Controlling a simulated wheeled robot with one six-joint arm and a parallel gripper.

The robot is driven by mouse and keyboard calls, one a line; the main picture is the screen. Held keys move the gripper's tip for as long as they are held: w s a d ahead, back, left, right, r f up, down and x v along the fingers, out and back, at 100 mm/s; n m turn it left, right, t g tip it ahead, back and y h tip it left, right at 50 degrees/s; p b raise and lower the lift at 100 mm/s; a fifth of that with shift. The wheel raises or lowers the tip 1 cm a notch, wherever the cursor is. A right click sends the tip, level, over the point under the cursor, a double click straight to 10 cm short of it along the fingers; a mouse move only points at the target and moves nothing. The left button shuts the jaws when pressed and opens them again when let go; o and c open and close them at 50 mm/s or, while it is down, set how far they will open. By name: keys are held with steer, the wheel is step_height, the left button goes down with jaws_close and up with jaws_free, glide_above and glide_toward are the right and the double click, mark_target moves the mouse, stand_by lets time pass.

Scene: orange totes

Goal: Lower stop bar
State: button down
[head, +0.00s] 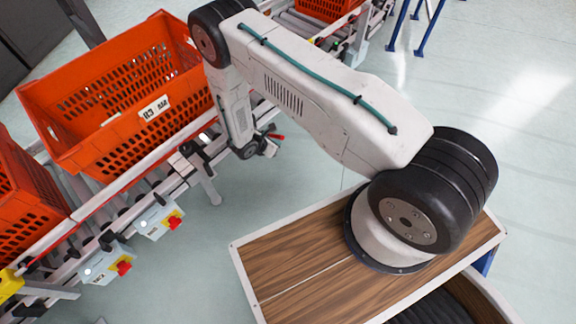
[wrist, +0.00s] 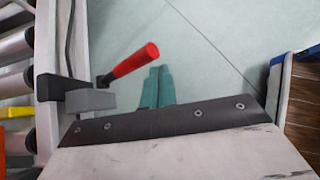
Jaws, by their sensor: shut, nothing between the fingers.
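A lever with a red handle (wrist: 136,60) and a grey block at its base (wrist: 90,100) is fixed to the side of the roller conveyor in the wrist view. The handle slants up to the right. The red handle also shows small in the head view (head: 275,136), close to the end of my arm. My gripper (wrist: 160,72) shows its teal fingers close together and empty, just right of the handle. A small gap seems to lie between them, but contact is hard to judge. I cannot clearly make out the stop bar itself.
An orange tote (head: 120,95) sits on the conveyor, with another tote (head: 25,200) at the left edge. Grey boxes with red switches (head: 160,215) hang on the conveyor's near side. Pale floor (head: 235,205) is free between the conveyor and my wooden-topped base.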

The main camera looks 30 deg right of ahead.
steer(key=s, duration=1.3)
steer(key=shift+r, duration=0.45)
